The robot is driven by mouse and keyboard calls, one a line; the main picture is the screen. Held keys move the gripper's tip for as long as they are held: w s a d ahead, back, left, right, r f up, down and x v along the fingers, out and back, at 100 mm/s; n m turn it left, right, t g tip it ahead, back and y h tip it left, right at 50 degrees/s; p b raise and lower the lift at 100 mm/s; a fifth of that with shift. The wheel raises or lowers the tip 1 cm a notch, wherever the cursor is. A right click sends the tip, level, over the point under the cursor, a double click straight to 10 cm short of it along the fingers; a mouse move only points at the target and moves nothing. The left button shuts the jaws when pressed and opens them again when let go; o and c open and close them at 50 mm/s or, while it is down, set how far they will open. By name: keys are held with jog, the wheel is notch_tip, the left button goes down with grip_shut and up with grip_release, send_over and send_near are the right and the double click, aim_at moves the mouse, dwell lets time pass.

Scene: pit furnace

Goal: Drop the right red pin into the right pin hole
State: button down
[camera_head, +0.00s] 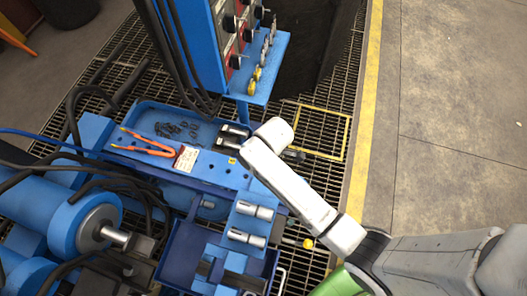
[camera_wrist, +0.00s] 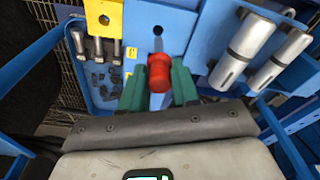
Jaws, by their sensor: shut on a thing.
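The red pin (camera_wrist: 158,72) is in the wrist view, held between the green fingers of my gripper (camera_wrist: 158,90). The fingers are shut on it from both sides, and its rounded red top faces the camera. Just beyond it, on a blue plate (camera_wrist: 177,20), a dark round hole (camera_wrist: 158,30) shows. The pin's lower end is hidden, so I cannot tell whether it is in a hole or above the plate. In the head view my white arm reaches over the blue bench (camera_head: 212,172) and hides the gripper and the pin.
Two silver cylinders (camera_wrist: 243,50) lie right of the gripper. A yellow block (camera_wrist: 103,18) and a blue tray (camera_wrist: 98,82) with dark bits are at left. Orange-handled tongs (camera_head: 148,145) lie on the bench near a paper label (camera_head: 187,157). A blue control post (camera_head: 200,45) rises behind.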

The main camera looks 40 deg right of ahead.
jog(key=shift+f+b, duration=2.6)
jog(key=shift+f, duration=0.1)
jog(key=shift+f+b, duration=0.65)
jog(key=shift+f, duration=0.85)
jog(key=c, duration=0.8)
grip_release()
jog(key=shift+o, duration=0.2)
jog(key=r, duration=0.3)
jog(key=r+p, duration=0.1)
jog(key=r, duration=0.3)
jog(key=d+r, duration=0.1)
jog(key=r, duration=0.2)
jog(key=shift+s+d+r, duration=0.1)
jog(key=shift+s+r, duration=0.2)
jog(key=shift+r, duration=0.05)
